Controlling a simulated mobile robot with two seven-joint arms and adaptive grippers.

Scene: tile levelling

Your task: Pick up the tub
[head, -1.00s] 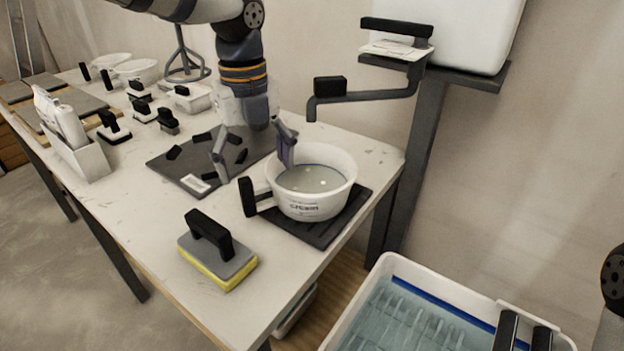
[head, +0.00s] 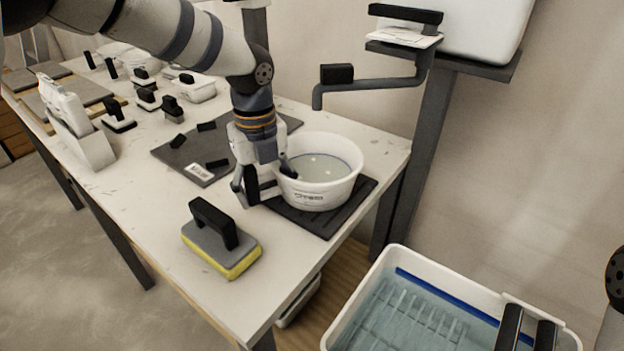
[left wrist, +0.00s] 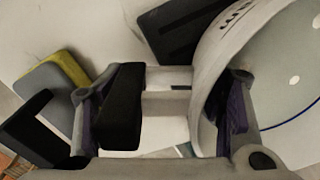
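The tub (head: 318,195) is a white round bowl with printed lettering and grey contents with pale spots. It stands upright on a dark mat (head: 325,225) near the table's right edge. Its black handle (left wrist: 120,105) is on its left side. My left gripper (head: 264,182) points down over the handle side. In the left wrist view, the fingers of my left gripper (left wrist: 160,110) are spread, one outside the handle, the other inside the tub's wall (left wrist: 212,75). The handle and wall lie between them. Contact is not clear.
A grey and yellow sponge float (head: 222,245) lies at the table's front, left of the mat. A dark panel (head: 200,160) lies behind the gripper. A water-filled basin (head: 385,262) stands lower right. A bracket arm (head: 370,88) juts out above and behind the tub.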

